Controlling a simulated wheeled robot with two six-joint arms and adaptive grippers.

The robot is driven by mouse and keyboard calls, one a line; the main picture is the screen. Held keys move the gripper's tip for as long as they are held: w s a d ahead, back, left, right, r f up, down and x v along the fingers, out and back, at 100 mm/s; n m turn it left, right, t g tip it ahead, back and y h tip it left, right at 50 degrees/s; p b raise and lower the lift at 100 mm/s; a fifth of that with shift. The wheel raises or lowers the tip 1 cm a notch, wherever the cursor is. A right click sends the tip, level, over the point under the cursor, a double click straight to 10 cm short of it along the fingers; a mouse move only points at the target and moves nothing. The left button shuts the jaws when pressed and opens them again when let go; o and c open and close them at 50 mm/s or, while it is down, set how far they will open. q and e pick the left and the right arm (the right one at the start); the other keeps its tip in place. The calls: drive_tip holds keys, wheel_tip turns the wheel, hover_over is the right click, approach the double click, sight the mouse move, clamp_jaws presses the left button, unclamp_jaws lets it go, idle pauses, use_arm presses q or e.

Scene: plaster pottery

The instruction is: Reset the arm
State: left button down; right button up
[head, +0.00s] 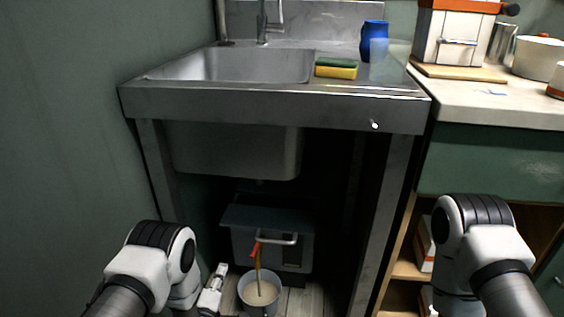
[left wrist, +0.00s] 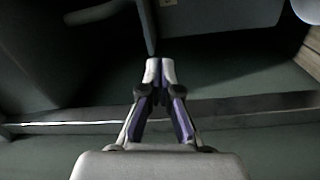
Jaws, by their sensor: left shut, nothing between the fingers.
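My left arm (head: 150,270) comes in at the lower left of the head view, low in front of the sink unit. My left gripper (head: 219,272) shows as a small white shape left of a bucket. In the left wrist view its two fingers (left wrist: 160,72) are together, with nothing between the tips. My right arm (head: 480,245) is at the lower right of the head view, in front of the cabinet shelves.
A pale bucket (head: 260,297) with an orange-handled stick stands under the metal sink (head: 240,66). A grey box (head: 272,245) stands behind it. A sponge (head: 337,69) and blue vase (head: 374,42) are on the sink ledge. A green wall (head: 60,120) closes the left side.

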use_arm(q)
drive_tip(key=s+a+f+m+g+y, duration=0.2)
drive_tip(key=s+a+f+g, duration=0.35)
drive_tip(key=s, duration=0.25)
drive_tip(key=s+f+m+g, duration=0.2)
drive_tip(key=s+m+g, duration=0.4)
drive_tip(key=s, duration=0.8)
drive_tip(key=s+f+m+g, duration=0.2)
drive_tip(key=s+m+g, duration=0.4)
drive_tip(key=s, duration=0.9)
wheel_tip(320, 180, up, 37)
drive_tip(key=p, duration=3.7)
drive_tip(key=shift+a+g, duration=0.45)
drive_tip(key=shift+r, duration=0.1)
